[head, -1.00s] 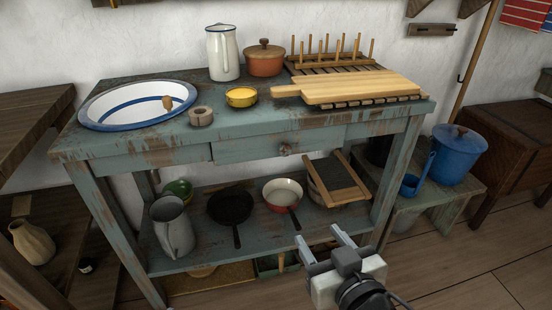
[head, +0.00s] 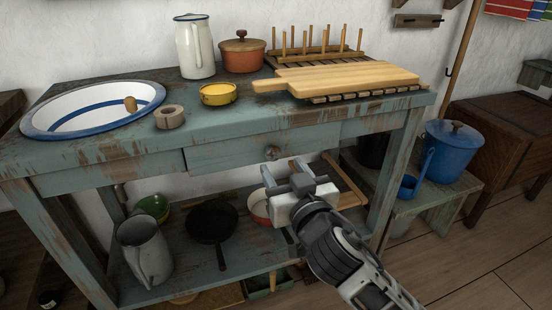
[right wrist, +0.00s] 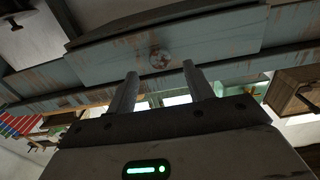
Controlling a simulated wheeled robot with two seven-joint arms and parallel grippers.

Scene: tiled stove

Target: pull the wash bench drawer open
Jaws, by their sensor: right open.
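The wash bench (head: 100,150) is worn blue-green wood. Its drawer (head: 225,153) sits under the top and looks closed, its front about level with the apron. A round knob (head: 272,153) is on the drawer front. My right gripper (head: 283,173) is open and empty, just below and in front of the knob. In the right wrist view the knob (right wrist: 160,59) lies beyond the open fingertips (right wrist: 160,72), between their lines and apart from them. The drawer front (right wrist: 190,45) spans the upper part of that view. My left gripper is not in view.
On the bench top are a basin (head: 92,108), a white jug (head: 194,48), an orange pot (head: 242,54), a yellow bowl (head: 218,94) and a cutting board (head: 345,78). The lower shelf holds a grey pitcher (head: 145,250) and a black pan (head: 211,222). A blue pot (head: 453,150) stands right.

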